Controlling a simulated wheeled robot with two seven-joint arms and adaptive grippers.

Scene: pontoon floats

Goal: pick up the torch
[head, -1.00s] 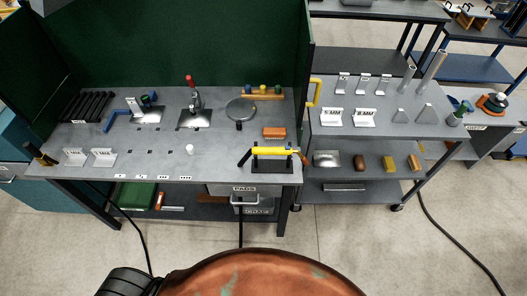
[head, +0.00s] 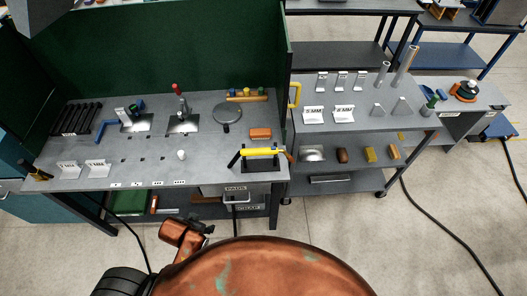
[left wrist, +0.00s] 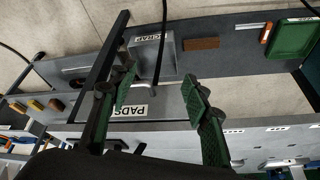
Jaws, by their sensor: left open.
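The torch (head: 260,151) has a yellow body with a dark, angled end at its left. It rests on a black stand (head: 261,165) at the front right corner of the grey workbench (head: 140,172) in the head view. I cannot make it out in the left wrist view. My left gripper (left wrist: 160,97) is open and empty, its two green-padded fingers spread in the left wrist view. In the head view a copper and black part of my left arm shows in front of the bench, below and left of the torch. My right gripper is out of view.
An orange block (head: 260,133) lies behind the torch and a white knob-like piece (head: 182,155) stands to its left. A PADS drawer (head: 237,189) hangs under the bench. A grey cart (head: 375,125) stands at the right. The floor in front is mostly clear.

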